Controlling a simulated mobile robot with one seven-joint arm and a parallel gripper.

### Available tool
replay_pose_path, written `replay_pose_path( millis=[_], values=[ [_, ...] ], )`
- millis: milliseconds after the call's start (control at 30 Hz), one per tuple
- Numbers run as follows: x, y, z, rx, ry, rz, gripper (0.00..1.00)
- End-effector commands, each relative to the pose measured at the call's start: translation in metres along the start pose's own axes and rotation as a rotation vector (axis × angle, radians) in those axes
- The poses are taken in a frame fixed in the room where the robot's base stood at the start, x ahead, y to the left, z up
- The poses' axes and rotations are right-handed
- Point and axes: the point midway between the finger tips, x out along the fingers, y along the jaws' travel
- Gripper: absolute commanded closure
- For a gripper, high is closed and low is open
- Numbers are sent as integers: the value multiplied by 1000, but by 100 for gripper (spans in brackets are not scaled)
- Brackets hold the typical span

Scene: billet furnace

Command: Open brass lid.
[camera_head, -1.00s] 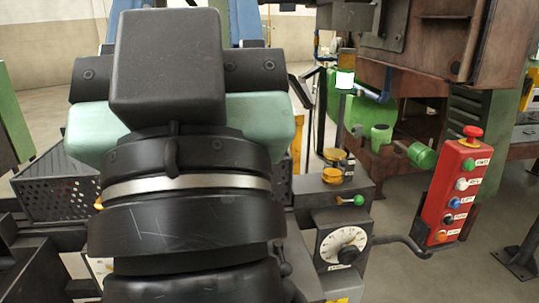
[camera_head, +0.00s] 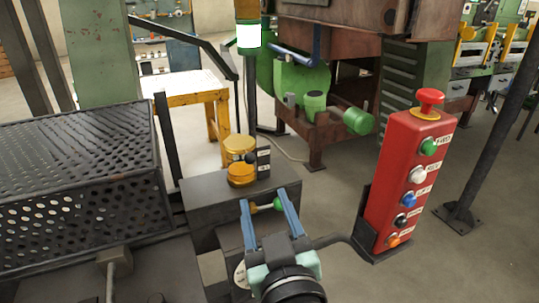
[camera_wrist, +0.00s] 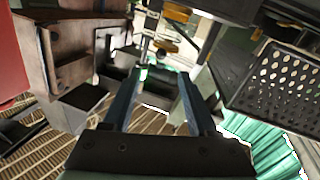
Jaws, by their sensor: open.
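Two round brass pieces sit on the dark grey box (camera_head: 205,196) in the head view: a rear brass disc (camera_head: 240,146) and a front brass disc (camera_head: 241,175). I cannot tell which is the lid or whether they are joined. Brass also shows in the upper middle of the wrist view (camera_wrist: 166,45). My gripper (camera_head: 262,197) is open, its two blue fingers pointing up the picture, just below and right of the front disc and apart from it. A green-knobbed lever (camera_head: 278,203) appears between the fingertips. In the wrist view the gripper (camera_wrist: 159,73) shows empty.
A small black labelled block (camera_head: 263,161) stands beside the brass discs. A red button box (camera_head: 405,180) on a bracket stands to the right. A black perforated guard (camera_head: 80,180) fills the left. A yellow-framed table (camera_head: 190,95) is behind.

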Motion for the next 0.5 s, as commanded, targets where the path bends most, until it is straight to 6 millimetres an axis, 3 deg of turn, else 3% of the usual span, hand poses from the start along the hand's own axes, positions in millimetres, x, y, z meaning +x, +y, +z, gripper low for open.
replay_pose_path(
  millis=[500],
  values=[
    [89,0,-5,-1,3,-1,41]
  ],
)
